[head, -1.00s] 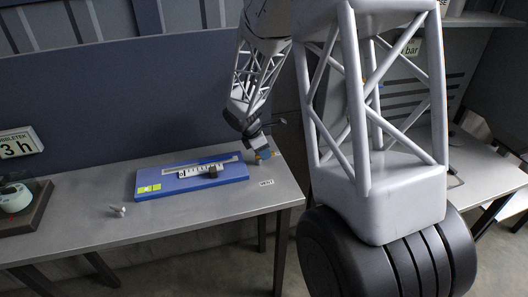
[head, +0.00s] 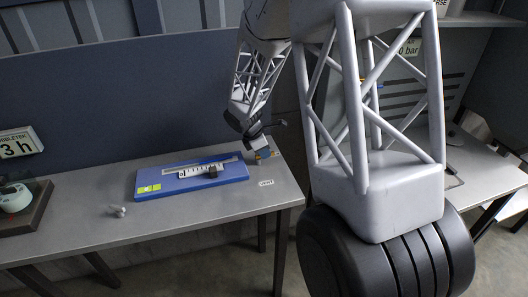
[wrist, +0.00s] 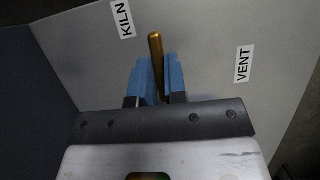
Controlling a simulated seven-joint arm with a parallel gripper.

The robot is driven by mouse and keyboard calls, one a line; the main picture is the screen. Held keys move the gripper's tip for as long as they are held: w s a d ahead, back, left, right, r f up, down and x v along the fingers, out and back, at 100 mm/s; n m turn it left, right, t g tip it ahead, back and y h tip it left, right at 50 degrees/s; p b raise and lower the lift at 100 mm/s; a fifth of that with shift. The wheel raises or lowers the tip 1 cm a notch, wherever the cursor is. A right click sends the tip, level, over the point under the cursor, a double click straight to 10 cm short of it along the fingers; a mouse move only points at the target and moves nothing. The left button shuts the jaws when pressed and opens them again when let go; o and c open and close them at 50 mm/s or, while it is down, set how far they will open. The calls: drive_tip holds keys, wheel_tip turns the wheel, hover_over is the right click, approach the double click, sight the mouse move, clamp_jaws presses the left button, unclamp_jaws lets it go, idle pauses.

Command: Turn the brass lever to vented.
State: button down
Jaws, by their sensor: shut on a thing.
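The brass lever (wrist: 156,50) shows in the wrist view as a short brass rod between the two blue fingers of my gripper (wrist: 160,80). My gripper is shut on it. The rod points up the picture, between a KILN label (wrist: 122,19) on the left and a VENT label (wrist: 243,64) on the right. The lever's pivot is hidden behind the gripper. In the head view my gripper (head: 263,156) is at the table's right end, low over the top, with the VENT label (head: 266,183) just in front of it.
A blue board (head: 215,178) with a scale and a dark slider lies left of my gripper on the grey table (head: 90,225). A small pale metal part (head: 118,211) lies further left. A dark tray (head: 38,203) with a pale green round object stands at the far left.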

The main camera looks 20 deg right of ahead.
drive_tip(key=shift+s, duration=0.1)
drive_tip(key=m, duration=0.1)
drive_tip(key=m+g, duration=0.1)
drive_tip(key=m, duration=0.2)
drive_tip(key=shift+s+a+m+g+y, duration=0.1)
drive_tip(key=shift+s+m+g+y, duration=0.2)
drive_tip(key=shift+g, duration=0.1)
drive_tip(key=m, duration=0.1)
drive_tip(key=m+g, duration=0.1)
drive_tip(key=m, duration=0.2)
drive_tip(key=shift+s+a+m+g+y, duration=0.2)
drive_tip(key=shift+s+m+g+y, duration=0.1)
drive_tip(key=shift+s+y, duration=0.1)
drive_tip(key=m, duration=0.2)
drive_tip(key=m+y, duration=0.1)
drive_tip(key=m, duration=0.1)
drive_tip(key=shift+s+a+g+y, duration=0.2)
drive_tip(key=shift+a+g+y, duration=0.1)
drive_tip(key=shift+a+g, duration=0.1)
drive_tip(key=shift+a+m+y, duration=0.2)
drive_tip(key=shift+m+y, duration=0.2)
drive_tip(key=shift+m, duration=0.75)
drive_tip(key=shift+a+m+y, duration=0.15)
drive_tip(key=shift+m+y, duration=0.25)
drive_tip(key=shift+m, duration=0.75)
drive_tip(key=c, duration=1.2)
unclamp_jaws()
drive_tip(key=shift+o, duration=0.2)
